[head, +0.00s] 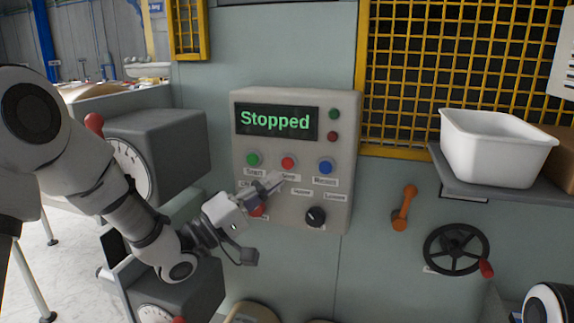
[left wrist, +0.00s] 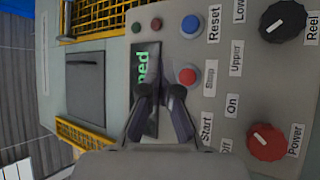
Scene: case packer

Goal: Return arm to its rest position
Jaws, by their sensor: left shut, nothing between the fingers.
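My left arm reaches in from the left of the head view. Its gripper (head: 272,183) is shut and empty in front of the control panel (head: 345,110), just below the red Stop button (head: 288,163). The left wrist view shows the two fingers (left wrist: 161,92) in front of the panel, near the same red button (left wrist: 187,76). I cannot tell whether the fingertips touch the panel. The display (head: 308,124) reads "Stopped" in green. The red Power knob (head: 257,211) is partly hidden behind the gripper. My right gripper is out of view.
The green Start button (head: 253,159), blue Reset button (head: 325,166) and black knob (head: 316,217) sit around the gripper. A grey box with a dial (head: 175,140) stands close behind my left arm. An orange handle (head: 405,208), handwheel (head: 456,249) and white bin (head: 495,150) are at right.

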